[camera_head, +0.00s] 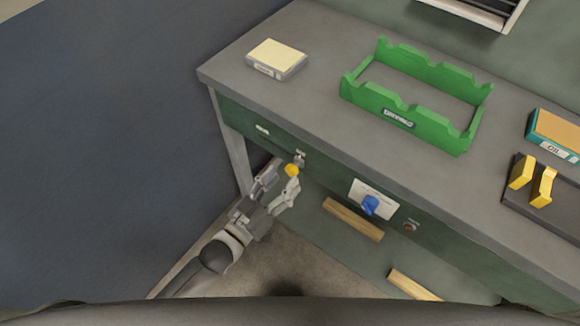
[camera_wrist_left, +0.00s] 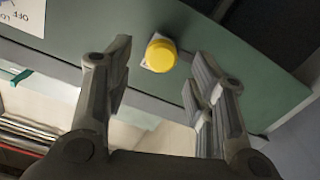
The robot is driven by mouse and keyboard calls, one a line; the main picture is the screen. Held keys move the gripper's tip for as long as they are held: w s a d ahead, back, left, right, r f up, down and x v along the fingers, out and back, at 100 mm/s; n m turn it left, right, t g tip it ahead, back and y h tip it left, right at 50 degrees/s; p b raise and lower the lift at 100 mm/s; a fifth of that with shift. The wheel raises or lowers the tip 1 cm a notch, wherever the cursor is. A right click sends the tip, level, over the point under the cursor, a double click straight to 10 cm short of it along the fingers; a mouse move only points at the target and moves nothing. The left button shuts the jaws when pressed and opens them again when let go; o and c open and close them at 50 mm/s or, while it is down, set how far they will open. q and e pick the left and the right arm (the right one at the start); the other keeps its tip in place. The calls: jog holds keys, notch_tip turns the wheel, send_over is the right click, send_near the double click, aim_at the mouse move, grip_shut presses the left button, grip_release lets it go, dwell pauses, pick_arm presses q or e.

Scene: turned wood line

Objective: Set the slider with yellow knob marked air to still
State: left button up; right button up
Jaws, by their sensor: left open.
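The slider's yellow knob (camera_head: 291,170) stands out from the green front panel of the bench, under the bench top's edge. A small plate with marks shows just above it, too small to read. In the left wrist view the yellow knob (camera_wrist_left: 161,55) is round, with a pale plate edge behind it. My left gripper (camera_head: 282,183) is at the panel, its fingers close to the knob. In the left wrist view the gripper (camera_wrist_left: 158,75) is open, one finger on each side of the knob, with gaps on both sides. My right gripper is not in view.
A blue knob (camera_head: 370,204) on a white plate sits further right on the panel, with a small round button (camera_head: 409,227) beyond it. On the bench top (camera_head: 320,110) are a green rack (camera_head: 434,132), a cream-topped box (camera_head: 276,58), an oil box (camera_head: 556,133) and yellow blocks (camera_head: 543,186).

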aim_at(289, 173)
pick_arm(q)
jog(key=x, duration=0.5)
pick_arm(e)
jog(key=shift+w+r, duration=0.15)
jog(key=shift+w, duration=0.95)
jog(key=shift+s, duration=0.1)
pick_arm(q)
jog(key=c, duration=0.5)
jog(key=shift+a, duration=0.15)
grip_shut()
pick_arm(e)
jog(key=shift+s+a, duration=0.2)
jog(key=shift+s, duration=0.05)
